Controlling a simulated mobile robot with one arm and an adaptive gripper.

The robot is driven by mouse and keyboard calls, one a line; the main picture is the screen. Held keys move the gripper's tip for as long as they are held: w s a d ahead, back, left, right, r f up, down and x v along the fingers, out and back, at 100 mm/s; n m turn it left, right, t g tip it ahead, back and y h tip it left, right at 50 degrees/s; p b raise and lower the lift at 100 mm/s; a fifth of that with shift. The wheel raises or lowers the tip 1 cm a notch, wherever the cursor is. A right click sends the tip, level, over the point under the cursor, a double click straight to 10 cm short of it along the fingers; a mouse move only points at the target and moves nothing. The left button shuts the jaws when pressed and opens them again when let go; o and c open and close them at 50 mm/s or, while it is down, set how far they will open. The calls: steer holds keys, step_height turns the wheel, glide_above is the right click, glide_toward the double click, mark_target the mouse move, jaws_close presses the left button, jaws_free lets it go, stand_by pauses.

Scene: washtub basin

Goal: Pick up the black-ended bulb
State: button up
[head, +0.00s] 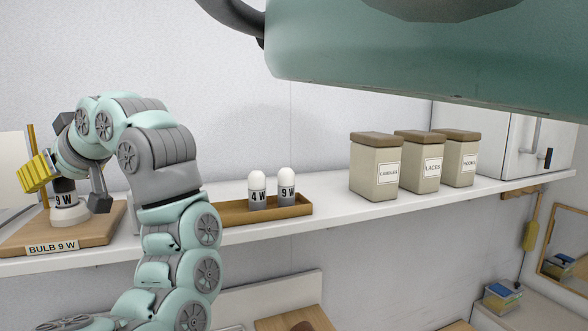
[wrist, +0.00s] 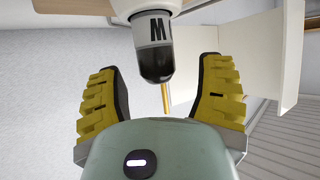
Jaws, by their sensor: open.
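The black-ended bulb (head: 65,186) stands upright, dark end up, in a white flared holder (head: 70,214) on the wooden board (head: 110,222) marked "BULB 9 W" at the left of the shelf. My gripper (head: 68,182) is open, with its fingers to either side of the bulb in the head view. In the wrist view the bulb's glossy dark end (wrist: 155,62) shows between the two yellow-padded fingers of my gripper (wrist: 159,70), with a gap on each side. Its grey band bears an upside-down "W". My wrist partly hides the bulb's upper end in the head view.
A wooden tray (head: 233,217) holds two white-topped bulbs, marked 4 W (head: 257,191) and 9 W (head: 287,188). Three lidded canisters (head: 375,170) stand further right. A thin yellow rod (wrist: 165,98) rises behind the bulb. A large teal shape covers the head view's top right.

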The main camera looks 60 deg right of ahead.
steer(key=shift+w+f, duration=0.1)
jaws_close()
stand_by(0.7)
